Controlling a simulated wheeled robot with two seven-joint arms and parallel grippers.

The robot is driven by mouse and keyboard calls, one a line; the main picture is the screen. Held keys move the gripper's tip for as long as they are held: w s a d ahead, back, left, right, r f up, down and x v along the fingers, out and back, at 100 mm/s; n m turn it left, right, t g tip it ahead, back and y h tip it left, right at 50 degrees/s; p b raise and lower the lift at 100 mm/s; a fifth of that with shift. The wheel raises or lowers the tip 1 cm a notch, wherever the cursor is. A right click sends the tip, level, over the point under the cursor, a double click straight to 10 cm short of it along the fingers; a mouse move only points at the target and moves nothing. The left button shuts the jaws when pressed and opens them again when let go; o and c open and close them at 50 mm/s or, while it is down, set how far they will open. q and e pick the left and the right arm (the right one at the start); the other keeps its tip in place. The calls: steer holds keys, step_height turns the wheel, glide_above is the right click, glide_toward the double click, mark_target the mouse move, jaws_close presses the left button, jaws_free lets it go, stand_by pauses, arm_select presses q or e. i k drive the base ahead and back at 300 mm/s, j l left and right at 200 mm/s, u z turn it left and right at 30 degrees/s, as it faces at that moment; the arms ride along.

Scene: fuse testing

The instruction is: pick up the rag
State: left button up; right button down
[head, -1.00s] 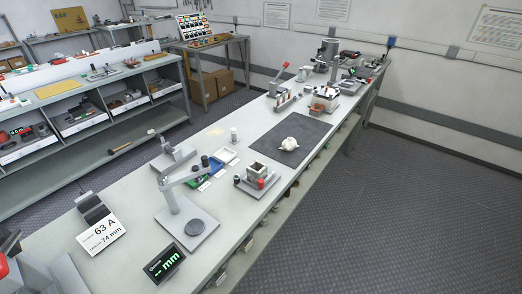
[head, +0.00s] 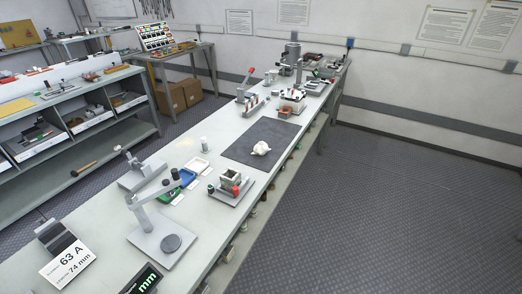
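The rag (head: 261,148) is a small crumpled white cloth. It lies on the dark grey mat (head: 240,152) on the long workbench, near the middle of the head view. Nothing covers it. Neither of my grippers shows in the head view.
On the long bench (head: 95,262), a fixture with a red knob (head: 231,186) stands in front of the mat. A grey stand with an arm (head: 160,235) and a 63 A sign (head: 67,262) are nearer. A red-handled lever device (head: 249,92) stands behind the mat. Open floor (head: 400,215) lies to the right.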

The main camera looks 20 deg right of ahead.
mark_target(262, 148)
steer(key=i+l+u, duration=0.1)
steer(key=l+u, duration=0.9)
steer(key=l, duration=0.2)
steer(key=i+l, duration=0.05)
